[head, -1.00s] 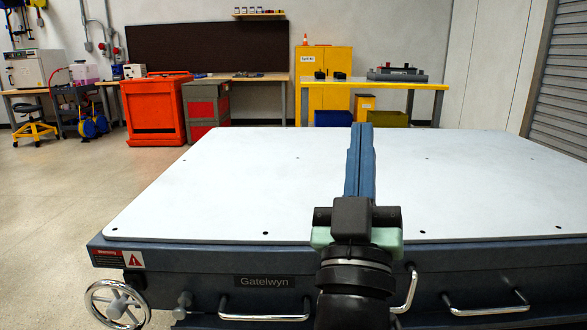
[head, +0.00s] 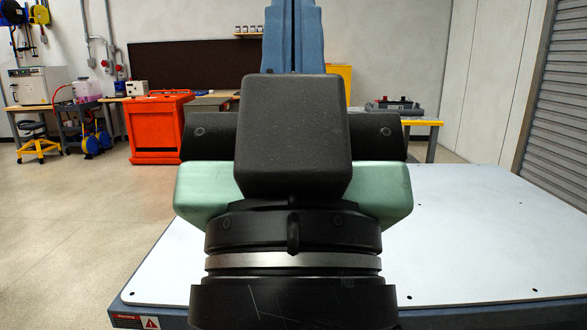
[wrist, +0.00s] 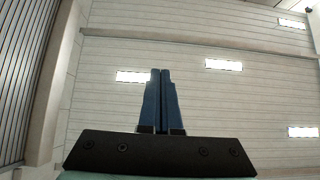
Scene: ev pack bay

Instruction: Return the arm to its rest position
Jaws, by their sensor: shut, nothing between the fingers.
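My gripper (head: 292,35) is large and close in the head view, with its blue fingers pointing up and away past the top edge. The two fingers lie together with nothing between them. In the wrist view my gripper (wrist: 160,80) also shows both blue fingers side by side, against the ceiling and its lights. My black and mint-green wrist hides the middle of the head view, including much of the bench behind it.
A wide white-topped table (head: 480,240) stands at the lower right, its top bare where visible. The floor at left is clear.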

